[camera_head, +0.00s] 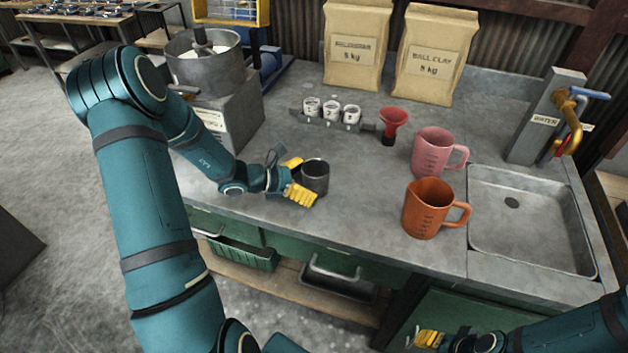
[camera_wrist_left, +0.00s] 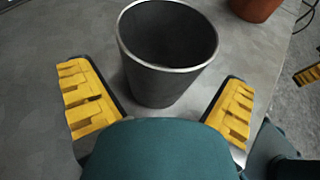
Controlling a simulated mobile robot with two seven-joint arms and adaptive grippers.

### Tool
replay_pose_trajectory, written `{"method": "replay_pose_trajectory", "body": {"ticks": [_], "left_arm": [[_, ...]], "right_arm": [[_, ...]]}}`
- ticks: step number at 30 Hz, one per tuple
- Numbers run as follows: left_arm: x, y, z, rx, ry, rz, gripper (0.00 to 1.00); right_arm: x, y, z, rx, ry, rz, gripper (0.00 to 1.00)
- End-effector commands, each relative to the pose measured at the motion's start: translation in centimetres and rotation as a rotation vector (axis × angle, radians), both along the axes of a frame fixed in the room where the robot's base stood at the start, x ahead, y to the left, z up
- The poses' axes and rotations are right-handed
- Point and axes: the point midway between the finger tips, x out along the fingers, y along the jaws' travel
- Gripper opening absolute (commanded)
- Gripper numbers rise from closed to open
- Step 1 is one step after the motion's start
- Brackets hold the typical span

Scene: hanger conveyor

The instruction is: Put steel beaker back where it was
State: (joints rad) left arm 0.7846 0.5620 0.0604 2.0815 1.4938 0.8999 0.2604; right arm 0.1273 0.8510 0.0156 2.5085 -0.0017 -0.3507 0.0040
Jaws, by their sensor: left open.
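The steel beaker (camera_head: 316,177) is dark grey and stands upright on the grey counter, near its front edge. My left gripper (camera_head: 297,178) is open with yellow fingertips just to the left of the beaker. In the left wrist view the beaker (camera_wrist_left: 166,55) stands ahead of the two spread fingers (camera_wrist_left: 160,105), its lower part between their tips, with room on both sides. The beaker looks empty inside. My right gripper (camera_head: 428,338) shows at the bottom edge in the head view, below and in front of the counter, and its fingers are too small and cut off to judge.
An orange jug (camera_head: 424,213) and a pink jug (camera_head: 432,154) stand to the right, before the sink (camera_head: 480,235). A red funnel (camera_head: 392,122) and a rack of small cups (camera_head: 331,115) are behind. A mixer (camera_head: 225,110) stands at left. Two bags (camera_head: 432,60) line the back.

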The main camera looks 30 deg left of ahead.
Motion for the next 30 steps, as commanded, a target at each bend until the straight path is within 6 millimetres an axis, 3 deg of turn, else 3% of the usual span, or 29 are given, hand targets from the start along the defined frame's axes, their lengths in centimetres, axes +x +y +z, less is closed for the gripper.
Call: {"method": "replay_pose_trajectory", "body": {"ticks": [9, 15, 30], "left_arm": [[-4.8, 4.1, 2.6, 0.003, 0.001, 0.005, 1.0], [-6.8, 5.6, 3.6, 0.001, 0.0, 0.002, 1.0], [-7.4, 6.1, 3.8, 0.001, 0.001, 0.001, 1.0]], "right_arm": [[-0.2, 0.0, 1.3, 0.001, 0.006, 0.001, 0.47], [-0.3, 0.0, 1.7, 0.001, 0.007, 0.002, 0.47], [-0.3, 0.0, 1.7, 0.001, 0.006, 0.0, 0.47]]}}
